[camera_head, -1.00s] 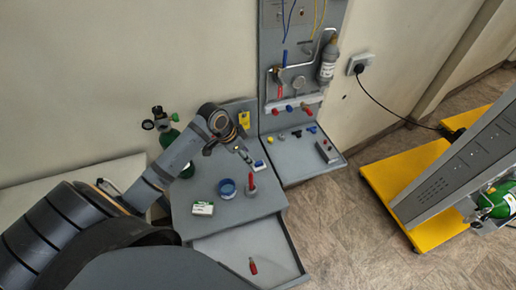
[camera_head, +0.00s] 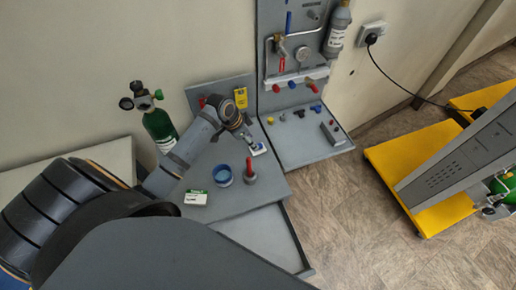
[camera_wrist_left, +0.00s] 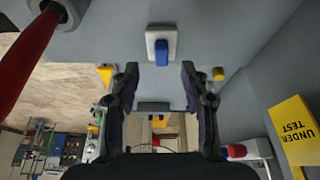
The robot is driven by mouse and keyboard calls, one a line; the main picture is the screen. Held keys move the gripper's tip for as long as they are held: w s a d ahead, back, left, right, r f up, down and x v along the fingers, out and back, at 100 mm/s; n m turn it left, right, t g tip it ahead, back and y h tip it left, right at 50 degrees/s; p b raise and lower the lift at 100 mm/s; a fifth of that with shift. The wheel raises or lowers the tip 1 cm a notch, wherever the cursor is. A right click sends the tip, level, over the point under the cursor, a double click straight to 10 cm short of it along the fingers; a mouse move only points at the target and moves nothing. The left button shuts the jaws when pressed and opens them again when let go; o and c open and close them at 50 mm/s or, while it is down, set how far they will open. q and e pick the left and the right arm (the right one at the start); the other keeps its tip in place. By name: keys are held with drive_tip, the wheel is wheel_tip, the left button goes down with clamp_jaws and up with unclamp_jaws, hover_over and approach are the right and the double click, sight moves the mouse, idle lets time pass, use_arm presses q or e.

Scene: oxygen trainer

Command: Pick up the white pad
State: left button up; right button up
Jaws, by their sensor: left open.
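The white pad (camera_wrist_left: 151,44) lies on the grey worktop with a blue piece (camera_wrist_left: 161,52) on it. In the head view the white pad (camera_head: 257,150) is small, at the worktop's right side, partly beside my gripper. My left gripper (camera_wrist_left: 160,70) is open and empty; in the wrist view its two fingers point towards the pad, which appears just beyond the gap between the tips. In the head view my left gripper (camera_head: 245,137) is close to the pad; contact cannot be told. My right gripper is not in view.
A red-handled grey tool (camera_head: 250,172), a blue cup (camera_head: 223,176) and a green-white box (camera_head: 196,197) stand nearer. A yellow tag (camera_head: 241,97) and a green cylinder (camera_head: 159,128) are behind. A panel with fittings (camera_head: 300,82) rises to the right. An open drawer (camera_head: 265,235) lies below.

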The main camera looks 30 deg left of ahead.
use_arm(q)
drive_tip(key=x, duration=0.2)
drive_tip(key=p+x, duration=0.1)
drive_tip(key=x, duration=0.2)
drive_tip(key=shift+w+d+f, duration=0.1)
drive_tip(key=shift+w+f, duration=0.1)
drive_tip(key=shift+w, duration=0.15)
drive_tip(key=shift+c, duration=0.2)
clamp_jaws()
